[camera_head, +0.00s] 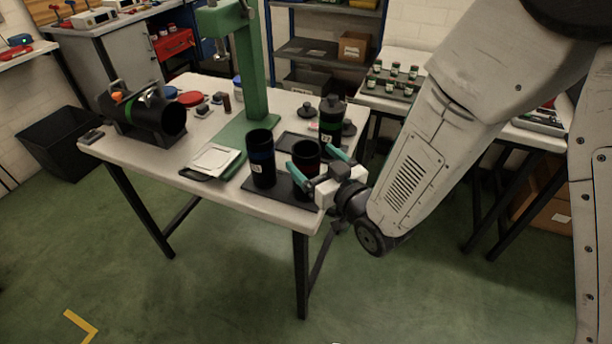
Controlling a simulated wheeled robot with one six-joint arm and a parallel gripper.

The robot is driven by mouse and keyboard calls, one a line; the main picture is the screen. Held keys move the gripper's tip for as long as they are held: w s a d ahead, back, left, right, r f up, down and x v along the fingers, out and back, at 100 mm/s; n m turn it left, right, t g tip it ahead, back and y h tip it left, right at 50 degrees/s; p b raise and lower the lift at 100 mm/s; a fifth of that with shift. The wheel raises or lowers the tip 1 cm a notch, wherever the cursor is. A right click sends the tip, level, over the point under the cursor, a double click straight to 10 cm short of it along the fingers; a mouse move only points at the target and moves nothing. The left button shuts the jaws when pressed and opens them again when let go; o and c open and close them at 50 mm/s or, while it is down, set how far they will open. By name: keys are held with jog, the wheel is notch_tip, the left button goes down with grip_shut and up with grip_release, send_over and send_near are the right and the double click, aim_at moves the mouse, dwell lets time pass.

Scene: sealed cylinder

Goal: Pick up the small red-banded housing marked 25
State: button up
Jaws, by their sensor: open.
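A small dark open-topped cylinder (306,148) with a reddish tint near its rim stands upright on a dark mat at the table's front right corner. It looks like the red-banded housing, but no number on it can be read. My gripper (309,158) is open, with its teal fingers level with the cylinder's upper part, one to each side in the picture. The near finger and gripper body hide part of its lower side. I cannot tell whether either finger touches it.
A taller blue-banded cylinder (262,165) stands close on the left. A green-banded, capped cylinder (331,113) stands behind. A green press column (252,75) rises mid-table, with a white square plate (215,158) to its left. A large black cylinder (155,118) lies in a cradle at far left.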

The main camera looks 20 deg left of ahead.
aim_at(299, 142)
jog(key=x, duration=0.6)
jog(key=shift+w+f, duration=0.15)
jog(key=shift+w, duration=0.35)
jog(key=c, duration=1.8)
jog(key=shift+r, duration=0.2)
